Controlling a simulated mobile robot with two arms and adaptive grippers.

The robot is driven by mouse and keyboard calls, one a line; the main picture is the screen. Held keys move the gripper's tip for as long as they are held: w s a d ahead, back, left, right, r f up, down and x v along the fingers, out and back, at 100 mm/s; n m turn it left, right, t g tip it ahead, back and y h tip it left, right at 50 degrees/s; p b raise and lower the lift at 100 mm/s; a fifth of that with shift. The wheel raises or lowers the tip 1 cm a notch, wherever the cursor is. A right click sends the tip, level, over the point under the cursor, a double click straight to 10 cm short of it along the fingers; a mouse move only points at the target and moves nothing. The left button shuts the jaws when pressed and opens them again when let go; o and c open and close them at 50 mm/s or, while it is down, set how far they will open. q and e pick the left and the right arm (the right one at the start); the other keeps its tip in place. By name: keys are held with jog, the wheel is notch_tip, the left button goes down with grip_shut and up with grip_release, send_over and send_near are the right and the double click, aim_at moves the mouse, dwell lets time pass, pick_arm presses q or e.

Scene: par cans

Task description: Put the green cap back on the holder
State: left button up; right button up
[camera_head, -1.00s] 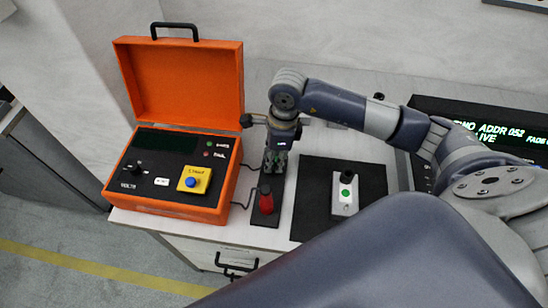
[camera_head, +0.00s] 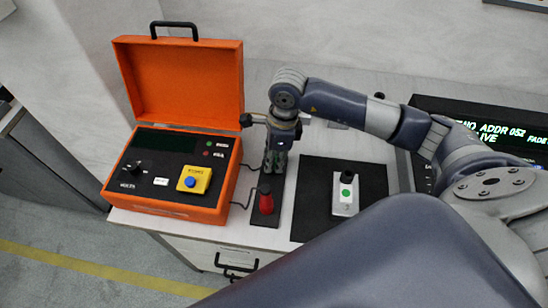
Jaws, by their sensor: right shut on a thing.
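My right gripper (camera_head: 274,164) points down at the far part of the black holder strip (camera_head: 262,219), behind the red cap. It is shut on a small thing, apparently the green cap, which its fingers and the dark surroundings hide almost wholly. I cannot tell whether the held thing touches the holder. The red cap (camera_head: 266,202) stands upright at the near end of the strip. My left gripper is not in view.
An open orange case (camera_head: 163,212) with a control panel stands left of the strip. A black mat (camera_head: 312,207) with a white box with a green button (camera_head: 345,195) lies to the right. A dark console (camera_head: 485,120) with green text is at the right.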

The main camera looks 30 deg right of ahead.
jog(key=shift+f+b, duration=0.3)
jog(key=shift+b, duration=0.2)
dwell(0.4)
jog(key=o, duration=1.1)
jog(key=shift+c, duration=0.2)
